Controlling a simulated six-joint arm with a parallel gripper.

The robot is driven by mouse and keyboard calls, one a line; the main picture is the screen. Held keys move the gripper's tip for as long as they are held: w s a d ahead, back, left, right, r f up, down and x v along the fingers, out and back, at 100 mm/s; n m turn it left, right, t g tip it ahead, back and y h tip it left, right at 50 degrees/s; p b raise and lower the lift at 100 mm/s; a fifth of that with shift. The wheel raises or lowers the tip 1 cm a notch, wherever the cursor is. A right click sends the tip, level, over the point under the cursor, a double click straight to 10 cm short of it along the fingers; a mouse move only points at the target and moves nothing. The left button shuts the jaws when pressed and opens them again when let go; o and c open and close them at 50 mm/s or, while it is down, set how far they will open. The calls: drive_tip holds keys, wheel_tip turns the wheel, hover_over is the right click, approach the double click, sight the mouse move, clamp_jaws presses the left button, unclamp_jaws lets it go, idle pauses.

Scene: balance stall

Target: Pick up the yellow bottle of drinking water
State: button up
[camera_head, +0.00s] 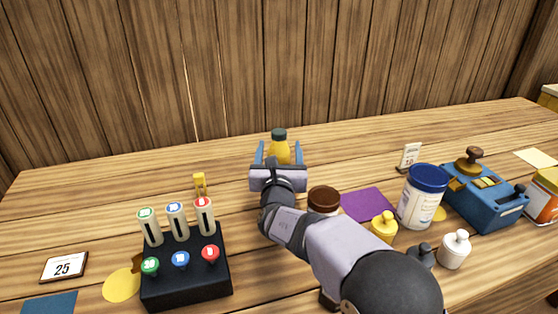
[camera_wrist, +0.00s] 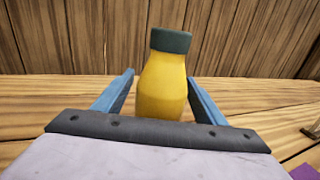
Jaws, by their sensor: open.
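The yellow bottle (camera_head: 280,150) with a dark green cap stands upright toward the back of the table. It also shows in the wrist view (camera_wrist: 163,88), where its base is hidden behind my gripper's body. My gripper (camera_head: 279,150) is open, with its two blue fingers on either side of the bottle. In the wrist view (camera_wrist: 160,92) gaps show between the bottle and both fingers, the right one smaller.
A black rack (camera_head: 186,270) with several marked sticks stands left. A white jar with a blue lid (camera_head: 421,198), a blue balance box (camera_head: 485,200) and small weights stand right. A purple mat (camera_head: 367,204) lies between. The back left is clear; a wooden wall (camera_head: 150,80) stands behind.

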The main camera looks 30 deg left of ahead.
drive_tip(key=shift+w, duration=0.1)
drive_tip(key=c, duration=1.4)
drive_tip(key=shift+r, duration=0.1)
drive_tip(key=shift+r, duration=0.1)
wheel_tip(320, 180, up, 28)
drive_tip(key=p, duration=0.9)
